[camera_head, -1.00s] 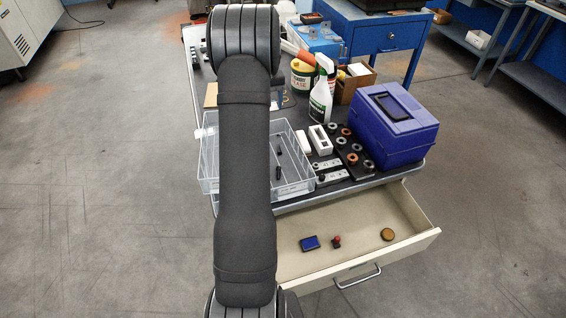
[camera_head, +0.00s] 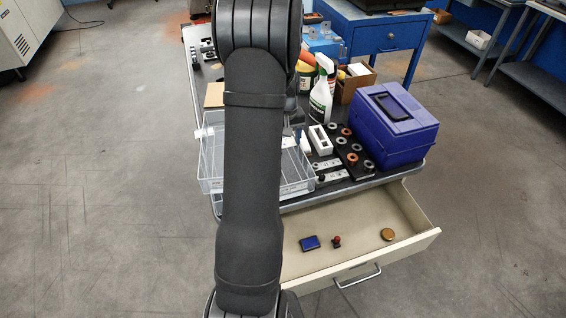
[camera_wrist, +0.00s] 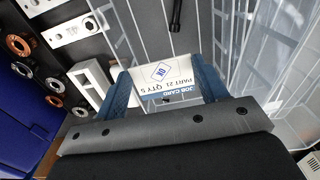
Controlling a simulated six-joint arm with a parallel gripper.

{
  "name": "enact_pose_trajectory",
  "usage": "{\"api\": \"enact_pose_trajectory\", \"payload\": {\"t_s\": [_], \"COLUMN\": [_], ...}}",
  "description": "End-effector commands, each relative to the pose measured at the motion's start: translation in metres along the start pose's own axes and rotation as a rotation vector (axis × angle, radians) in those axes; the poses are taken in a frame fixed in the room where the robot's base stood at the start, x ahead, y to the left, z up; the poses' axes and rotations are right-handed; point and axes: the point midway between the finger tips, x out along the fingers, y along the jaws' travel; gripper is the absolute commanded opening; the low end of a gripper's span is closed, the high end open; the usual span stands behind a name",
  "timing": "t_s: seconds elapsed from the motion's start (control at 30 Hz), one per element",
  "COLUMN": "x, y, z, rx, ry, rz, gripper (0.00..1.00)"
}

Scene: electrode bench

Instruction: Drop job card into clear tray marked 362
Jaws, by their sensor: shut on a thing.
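The job card (camera_wrist: 165,75), white with a blue band and a printed stamp, is between the blue fingers of my gripper (camera_wrist: 165,84) in the wrist view. My gripper is shut on it. Behind the card lies the clear tray (camera_wrist: 268,38), with see-through dividing walls and a thin black object (camera_wrist: 175,16) inside. The card appears to be above the tray; its height over the floor of the tray is hard to judge. In the head view the tray (camera_head: 209,168) is partly hidden behind my arm. No number 362 is readable.
Right of the tray are a white slotted block (camera_head: 320,140), a black board with rings (camera_head: 353,160) and a blue box (camera_head: 400,130). A spray bottle (camera_head: 320,100) stands behind. An open drawer (camera_head: 365,230) below holds several small items.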

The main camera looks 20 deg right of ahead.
Motion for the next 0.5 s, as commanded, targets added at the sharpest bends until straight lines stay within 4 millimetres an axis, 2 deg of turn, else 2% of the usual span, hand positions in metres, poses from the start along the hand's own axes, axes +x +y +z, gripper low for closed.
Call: {"api": "enact_pose_trajectory", "payload": {"t_s": [0.2,0.5], "x": [0.016,0.019], "y": [0.0,0.0], "z": [0.0,0.0], "rx": [0.0,0.0], "ry": [0.0,0.001], "rz": [0.0,0.001], "gripper": [0.45,0.45]}}
